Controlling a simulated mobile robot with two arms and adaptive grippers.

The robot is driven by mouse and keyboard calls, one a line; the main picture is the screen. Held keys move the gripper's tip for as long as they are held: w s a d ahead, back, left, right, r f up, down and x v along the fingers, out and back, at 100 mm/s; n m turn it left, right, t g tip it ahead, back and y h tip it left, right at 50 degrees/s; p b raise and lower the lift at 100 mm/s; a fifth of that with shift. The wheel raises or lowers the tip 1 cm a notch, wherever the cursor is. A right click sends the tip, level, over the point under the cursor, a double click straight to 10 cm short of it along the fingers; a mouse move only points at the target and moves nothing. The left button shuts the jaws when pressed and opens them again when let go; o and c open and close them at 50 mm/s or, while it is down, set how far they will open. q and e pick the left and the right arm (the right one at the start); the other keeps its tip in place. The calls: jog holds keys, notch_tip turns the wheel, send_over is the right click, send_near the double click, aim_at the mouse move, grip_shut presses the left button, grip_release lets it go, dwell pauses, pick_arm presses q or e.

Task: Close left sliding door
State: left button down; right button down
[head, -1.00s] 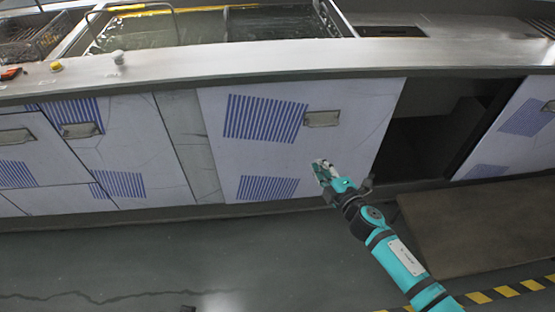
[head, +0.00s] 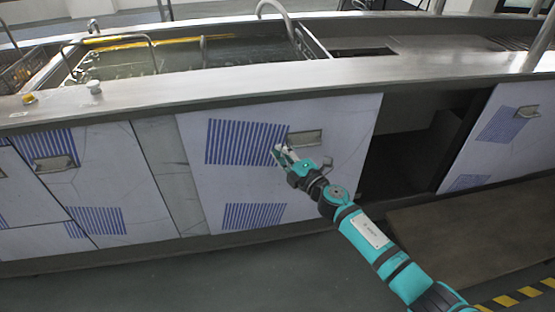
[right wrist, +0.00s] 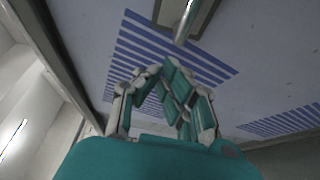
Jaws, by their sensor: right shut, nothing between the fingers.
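The left sliding door (head: 240,180) is a pale panel with blue vent slats and a metal recessed handle (head: 305,138) near its upper right. A dark opening (head: 410,150) lies between it and the right door (head: 497,130). My right gripper (head: 279,154) is in front of the left door, just below and left of the handle. In the right wrist view its fingers (right wrist: 158,72) are shut and empty, with the handle (right wrist: 187,20) beyond them. Whether the fingertips touch the panel, I cannot tell. My left gripper is not in view.
A steel counter (head: 230,90) with a liquid-filled tank (head: 170,58) runs above the doors. A brown flat board (head: 470,225) lies on the floor below the opening. More slatted panels (head: 95,170) stand at left.

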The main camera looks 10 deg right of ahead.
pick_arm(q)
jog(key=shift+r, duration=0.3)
pick_arm(e)
jog(key=shift+d, duration=0.5)
jog(key=shift+d, duration=0.15)
